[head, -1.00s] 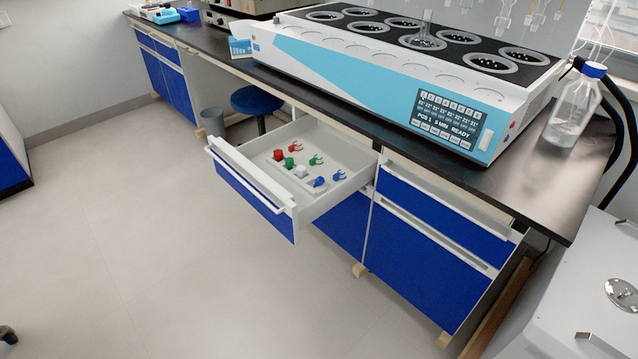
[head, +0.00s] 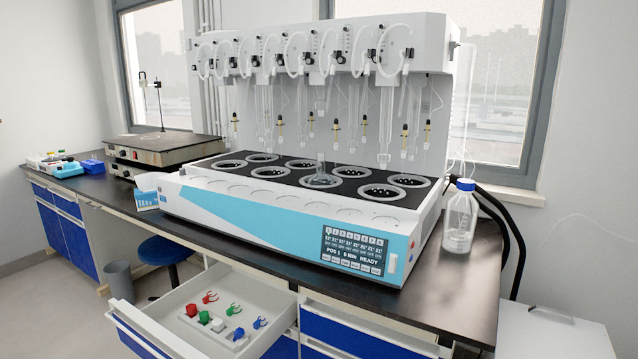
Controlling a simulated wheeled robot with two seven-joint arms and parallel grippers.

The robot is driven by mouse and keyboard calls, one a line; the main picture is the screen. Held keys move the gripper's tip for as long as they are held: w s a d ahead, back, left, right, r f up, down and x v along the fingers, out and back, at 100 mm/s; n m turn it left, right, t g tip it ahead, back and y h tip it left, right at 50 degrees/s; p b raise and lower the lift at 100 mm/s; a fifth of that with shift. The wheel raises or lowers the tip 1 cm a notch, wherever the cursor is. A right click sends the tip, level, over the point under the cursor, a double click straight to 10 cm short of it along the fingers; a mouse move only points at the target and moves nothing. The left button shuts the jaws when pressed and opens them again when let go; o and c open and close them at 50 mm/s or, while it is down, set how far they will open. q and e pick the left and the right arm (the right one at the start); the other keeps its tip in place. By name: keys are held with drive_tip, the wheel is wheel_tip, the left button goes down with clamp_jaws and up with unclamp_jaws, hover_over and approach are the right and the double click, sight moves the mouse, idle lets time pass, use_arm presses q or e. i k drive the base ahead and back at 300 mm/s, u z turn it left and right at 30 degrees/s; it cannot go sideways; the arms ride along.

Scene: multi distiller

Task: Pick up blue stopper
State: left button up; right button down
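The blue stopper (head: 238,334) sits in the open drawer (head: 172,303), at the right end of a row of small parts. It stands beside a white block (head: 217,325) and below a blue clip (head: 260,322). It is small in this view, so its fine shape is hard to tell. Neither of my grippers shows in the head view.
Red and green stoppers (head: 204,317) and red and green clips (head: 210,297) share the drawer. The distiller (head: 290,225) stands on the dark bench above. A blue-capped bottle (head: 461,220) is at the bench's right. A blue stool (head: 165,250) stands behind the drawer.

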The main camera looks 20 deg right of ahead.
sight(239, 332)
drive_tip(key=k, duration=0.55)
drive_tip(key=u, duration=0.75)
drive_tip(key=i, duration=0.55)
drive_tip(key=u, duration=0.5)
drive_tip(key=i, duration=0.9)
drive_tip(key=z, duration=0.35)
